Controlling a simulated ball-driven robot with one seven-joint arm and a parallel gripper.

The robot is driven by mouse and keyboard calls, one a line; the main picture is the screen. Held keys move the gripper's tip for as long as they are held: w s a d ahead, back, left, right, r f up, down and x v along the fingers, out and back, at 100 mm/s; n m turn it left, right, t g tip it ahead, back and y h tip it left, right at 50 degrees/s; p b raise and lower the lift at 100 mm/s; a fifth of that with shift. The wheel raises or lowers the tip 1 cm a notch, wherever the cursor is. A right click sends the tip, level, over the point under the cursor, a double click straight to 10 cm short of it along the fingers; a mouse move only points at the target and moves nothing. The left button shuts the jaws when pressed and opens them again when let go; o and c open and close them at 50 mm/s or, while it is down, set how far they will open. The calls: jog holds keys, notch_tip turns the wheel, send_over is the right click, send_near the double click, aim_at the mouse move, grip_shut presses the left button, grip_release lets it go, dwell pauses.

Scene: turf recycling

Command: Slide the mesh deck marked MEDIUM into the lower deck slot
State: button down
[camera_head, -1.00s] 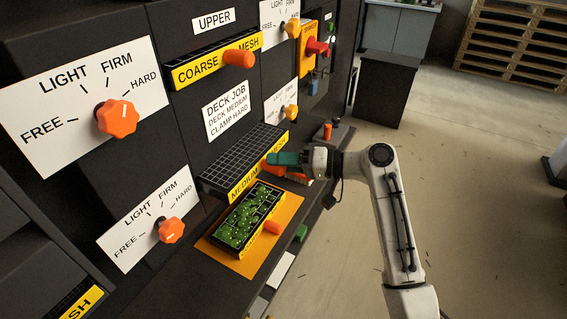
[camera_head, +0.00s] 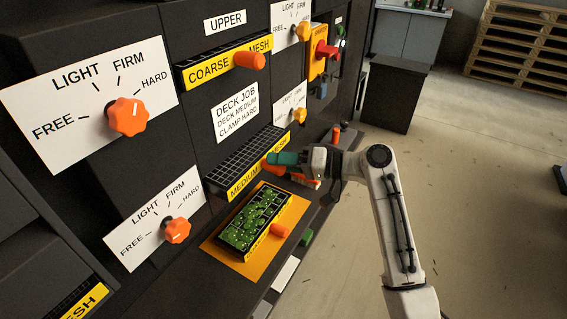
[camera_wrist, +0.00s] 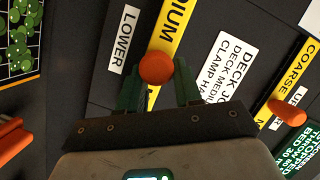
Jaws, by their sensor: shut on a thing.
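The MEDIUM mesh deck (camera_head: 244,152) is a dark grid tray with a yellow front strip. In the head view it lies level, its back part in the lower opening of the dark machine front and its front part sticking out. My gripper (camera_head: 284,160) is at the deck's front, shut on its orange knob. The wrist view shows the green fingers (camera_wrist: 158,88) either side of the round knob (camera_wrist: 156,67), with the yellow strip (camera_wrist: 174,32) reading "DIUM" behind. The LOWER label (camera_wrist: 124,38) is beside the strip. The deck hides the slot's inside.
The COARSE MESH deck (camera_head: 222,62) sits in the upper slot. Below, a deck with green bits (camera_head: 254,218) lies on an orange mat (camera_head: 218,250). Orange clamp knobs (camera_head: 128,117) and (camera_head: 177,230) are at left, yellow ones at right. Open floor lies right.

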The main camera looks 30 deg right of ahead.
aim_at(265, 153)
jog(key=shift+w+a+b, duration=0.2)
jog(key=shift+w+a, duration=0.2)
jog(key=shift+w, duration=0.25)
jog(key=shift+w+a+b, duration=0.25)
jog(key=shift+w+a, duration=0.1)
jog(key=shift+w, duration=0.3)
jog(key=shift+w+a+b, duration=0.2)
jog(key=shift+w+a, duration=0.2)
jog(key=shift+w, duration=0.25)
jog(key=c, duration=0.7)
grip_release()
jog(key=shift+f, duration=0.1)
jog(key=b+v, duration=0.1)
jog(key=v, duration=0.9)
jog(key=shift+s+d, duration=0.25)
jog(key=shift+s, duration=0.05)
